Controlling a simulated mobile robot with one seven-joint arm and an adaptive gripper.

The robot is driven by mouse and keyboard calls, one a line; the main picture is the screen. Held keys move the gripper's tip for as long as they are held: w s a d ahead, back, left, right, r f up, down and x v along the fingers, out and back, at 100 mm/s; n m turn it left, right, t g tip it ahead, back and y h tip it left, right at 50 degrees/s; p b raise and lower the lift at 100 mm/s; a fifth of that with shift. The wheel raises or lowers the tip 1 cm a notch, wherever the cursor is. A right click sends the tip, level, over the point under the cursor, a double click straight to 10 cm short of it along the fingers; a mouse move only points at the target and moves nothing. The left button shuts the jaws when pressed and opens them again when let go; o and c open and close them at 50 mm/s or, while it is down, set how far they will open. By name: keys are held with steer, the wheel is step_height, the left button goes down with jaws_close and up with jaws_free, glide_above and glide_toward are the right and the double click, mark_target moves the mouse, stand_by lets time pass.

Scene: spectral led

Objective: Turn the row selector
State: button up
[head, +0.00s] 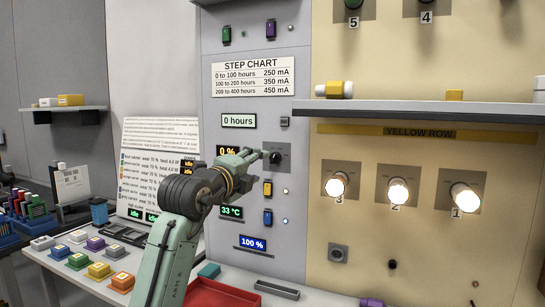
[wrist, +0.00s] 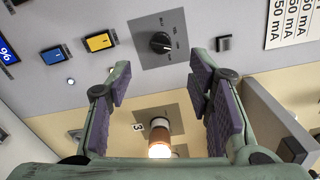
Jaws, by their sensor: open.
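The row selector (head: 276,158) is a black knob on a dark grey square plate on the grey panel. In the wrist view the knob (wrist: 161,43) shows whole, with a white pointer line and small lettering too small to read. My gripper (head: 257,153) is close in front of the plate in the head view and covers part of its left side. In the wrist view my gripper (wrist: 160,72) is open and empty, with a purple-padded finger on each side. The knob appears between and beyond the fingertips; I see no contact.
A shelf (head: 420,107) juts out at right above three lit lamps. A red tray (head: 222,294) lies below.

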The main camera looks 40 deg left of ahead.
mark_target(272, 159)
steer(key=p+x, duration=0.1)
steer(key=x, duration=0.3)
steer(key=p+x, duration=0.2)
steer(key=x, duration=0.2)
steer(key=shift+w+d+r, duration=0.1)
steer(key=shift+w+r, duration=0.1)
steer(key=shift+w, duration=0.15)
steer(key=shift+w+f, duration=0.15)
steer(key=shift+w, duration=0.4)
steer(key=shift+c, duration=0.4)
jaws_close()
